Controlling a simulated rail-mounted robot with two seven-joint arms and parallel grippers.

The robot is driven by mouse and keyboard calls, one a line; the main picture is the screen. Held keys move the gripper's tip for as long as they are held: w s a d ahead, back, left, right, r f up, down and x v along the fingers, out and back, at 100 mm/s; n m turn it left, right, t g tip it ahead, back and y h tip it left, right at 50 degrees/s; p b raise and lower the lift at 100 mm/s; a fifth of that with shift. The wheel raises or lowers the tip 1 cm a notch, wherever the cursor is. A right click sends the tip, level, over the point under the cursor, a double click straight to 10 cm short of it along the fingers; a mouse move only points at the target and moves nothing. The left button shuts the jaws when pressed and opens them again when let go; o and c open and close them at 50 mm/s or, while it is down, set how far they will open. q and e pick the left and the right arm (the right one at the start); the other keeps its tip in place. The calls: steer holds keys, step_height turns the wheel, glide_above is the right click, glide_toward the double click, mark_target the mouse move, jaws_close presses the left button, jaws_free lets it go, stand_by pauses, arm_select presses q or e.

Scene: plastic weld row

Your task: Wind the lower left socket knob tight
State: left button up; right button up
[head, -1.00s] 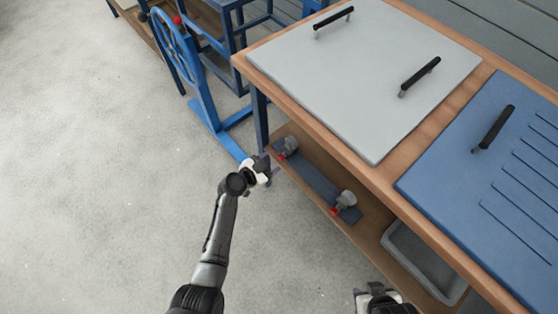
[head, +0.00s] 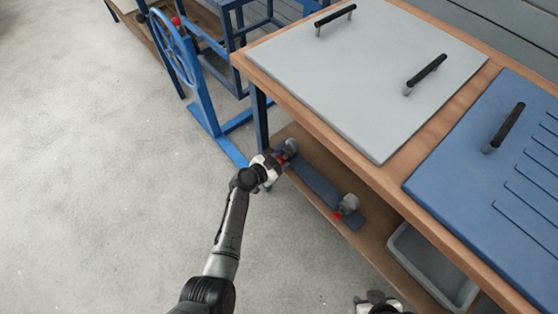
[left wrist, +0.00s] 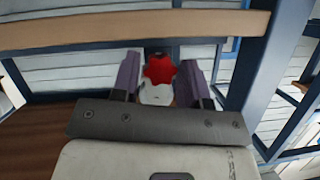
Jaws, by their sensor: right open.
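The lower left socket (head: 290,147) is a grey fitting with a red knob (head: 281,160), at the far left end of a dark strip on the lower shelf. My left gripper (head: 275,166) is right at this knob in the head view. In the left wrist view the lobed red knob (left wrist: 159,69) sits between the two spread fingers of my left gripper (left wrist: 160,75), with a gap visible on each side. A white part shows just below the knob. My right gripper (head: 377,303) is partly in view at the bottom edge, open and away from the sockets.
A second grey socket (head: 349,202) with a red knob stands at the strip's other end. The wooden bench top (head: 395,150) overhangs the shelf. A grey bin (head: 435,268) is at right on the shelf. A blue stand with a wheel (head: 205,105) is at left.

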arm_select(q)
steer(key=c, duration=0.6)
steer(key=shift+w+a+f+n+g+h+b, duration=0.1)
steer(key=shift+n+g+h+b, duration=0.55)
steer(key=shift+n, duration=0.55)
steer(key=shift+n+g+h, duration=0.25)
steer(key=shift+n+h, duration=0.1)
steer(key=shift+n, duration=0.35)
steer(key=o, duration=0.9)
steer(key=shift+a+r, duration=0.25)
steer(key=shift+r, duration=0.05)
steer(key=shift+p+v, duration=3.35)
steer(key=shift+v, duration=3.35)
